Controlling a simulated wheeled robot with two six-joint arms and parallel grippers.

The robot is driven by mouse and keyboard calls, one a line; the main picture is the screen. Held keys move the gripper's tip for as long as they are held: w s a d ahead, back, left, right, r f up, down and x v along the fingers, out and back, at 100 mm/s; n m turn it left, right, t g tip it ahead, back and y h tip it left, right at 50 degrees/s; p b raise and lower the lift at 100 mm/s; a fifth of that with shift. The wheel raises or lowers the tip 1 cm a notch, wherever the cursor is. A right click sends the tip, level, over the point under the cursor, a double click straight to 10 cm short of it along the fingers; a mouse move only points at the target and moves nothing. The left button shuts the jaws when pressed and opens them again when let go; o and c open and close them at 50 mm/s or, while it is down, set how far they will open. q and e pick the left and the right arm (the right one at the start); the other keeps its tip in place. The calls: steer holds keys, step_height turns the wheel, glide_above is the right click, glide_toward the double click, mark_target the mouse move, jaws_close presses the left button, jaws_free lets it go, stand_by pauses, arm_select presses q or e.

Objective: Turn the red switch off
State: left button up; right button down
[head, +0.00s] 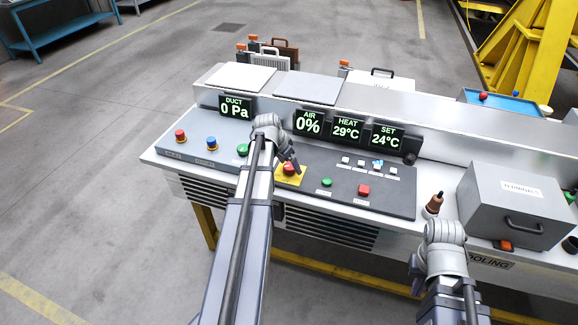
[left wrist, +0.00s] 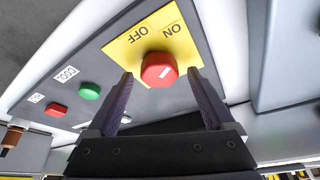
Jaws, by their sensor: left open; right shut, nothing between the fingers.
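The red switch (head: 289,168) is a knob on a yellow plate (head: 299,180) set in the dark panel. In the left wrist view the red switch (left wrist: 158,70) has a short pale mark on its face. The plate (left wrist: 122,48) carries the words ON and OFF, upside down; I cannot tell which one the mark points to. My left gripper (head: 289,160) is open at the switch. In the left wrist view its fingers (left wrist: 164,97) stand on either side of the knob, with gaps showing. My right gripper (head: 414,270) is shut and empty at the console's front edge, partly hidden by its wrist.
Green (head: 327,182) and red (head: 363,190) buttons sit right of the switch. Blue (head: 211,143) and green (head: 242,149) buttons sit left. Display screens (head: 348,128) stand behind. A grey box (head: 515,205) and a brown-topped handle (head: 433,204) are at the right.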

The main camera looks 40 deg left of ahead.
arm_select(q)
steer(key=shift+c, duration=0.3)
steer(key=c, duration=1.3)
steer(key=n+y, duration=0.1)
steer(key=n, duration=0.2)
steer(key=n+y, duration=0.1)
steer(key=n, duration=0.1)
steer(key=shift+d+n, duration=0.15)
steer(key=shift+n, duration=0.25)
steer(key=n+y, duration=0.1)
steer(key=n, duration=0.2)
steer(key=n+g+y, duration=0.1)
steer(key=n, duration=0.1)
steer(key=shift+w+n+g, duration=0.1)
steer(key=shift+n+g, duration=0.2)
steer(key=shift+n, duration=0.4)
steer(key=o, duration=1.4)
steer(key=shift+c, duration=0.2)
steer(key=shift+r, duration=0.1)
